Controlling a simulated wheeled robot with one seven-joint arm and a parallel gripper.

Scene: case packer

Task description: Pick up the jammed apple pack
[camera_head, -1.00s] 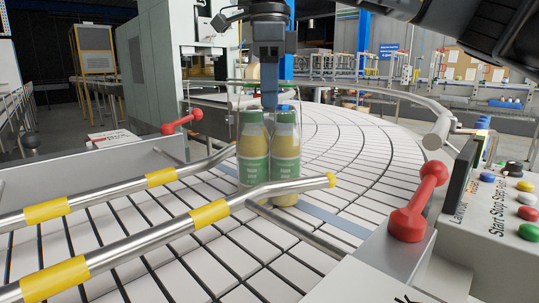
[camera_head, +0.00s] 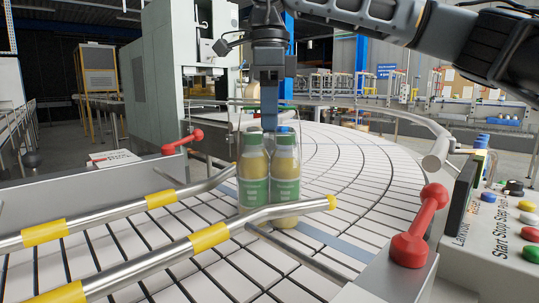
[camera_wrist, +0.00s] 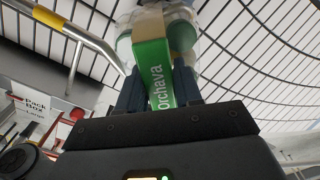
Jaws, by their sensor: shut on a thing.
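Steel guide rails with yellow bands (camera_head: 215,237) run in from the left, close to the pack. Red-handled clamps (camera_head: 418,228) stand right and left (camera_head: 183,142). A button panel (camera_head: 510,225) is at far right. The curved conveyor (camera_head: 350,170) is clear behind and right of the pack.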

